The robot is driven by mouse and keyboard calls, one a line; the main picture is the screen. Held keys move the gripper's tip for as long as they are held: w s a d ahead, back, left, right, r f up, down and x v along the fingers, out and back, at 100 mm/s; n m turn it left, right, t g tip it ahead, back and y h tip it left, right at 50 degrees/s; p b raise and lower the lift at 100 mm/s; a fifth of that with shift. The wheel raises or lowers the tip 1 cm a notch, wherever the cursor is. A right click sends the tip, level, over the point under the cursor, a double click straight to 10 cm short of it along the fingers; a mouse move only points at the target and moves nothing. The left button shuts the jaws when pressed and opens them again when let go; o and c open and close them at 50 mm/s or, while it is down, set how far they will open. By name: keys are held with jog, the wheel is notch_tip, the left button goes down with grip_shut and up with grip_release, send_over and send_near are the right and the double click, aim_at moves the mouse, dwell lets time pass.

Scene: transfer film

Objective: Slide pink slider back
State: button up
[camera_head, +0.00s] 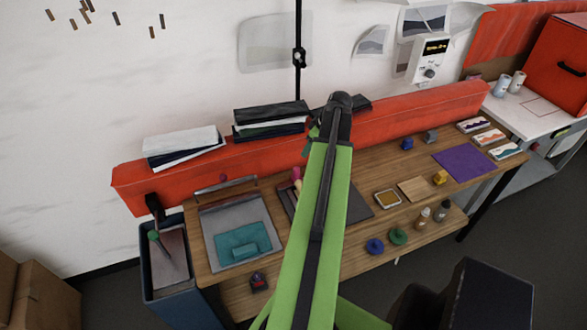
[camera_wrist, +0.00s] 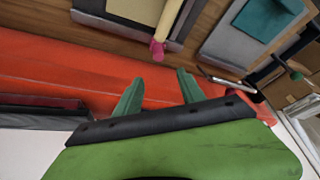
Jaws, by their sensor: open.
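A small pink slider knob (camera_head: 223,178) sits on a thin metal rail (camera_head: 238,184) at the back left of the wooden desk, above a grey tray. In the wrist view part of the rail (camera_wrist: 222,82) shows right of my fingers, but I cannot make out the knob there. My gripper (camera_wrist: 157,80) is open and empty, its two green fingers apart over the red back panel. It is to the right of the rail and not touching the slider. In the head view my green arm hides most of the gripper.
A cream roller with a pink end (camera_wrist: 157,50) lies close ahead of my fingers. The red panel (camera_head: 400,117) runs along the desk's back, with dark books (camera_head: 270,118) on it. A grey tray (camera_head: 212,238) with teal pieces lies in front of the rail.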

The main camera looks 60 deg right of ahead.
aim_at(297, 169)
jog(key=b+x, duration=0.5)
jog(key=x, duration=0.1)
jog(key=b+x, duration=0.5)
jog(key=b, duration=0.1)
jog(key=b+x, duration=0.5)
jog(key=x, duration=0.1)
jog(key=shift+s+d+f, duration=0.1)
jog(key=shift+d+f, duration=0.05)
jog(key=shift+f, duration=0.3)
jog(key=shift+r, duration=0.15)
jog(key=shift+c, duration=0.2)
grip_shut()
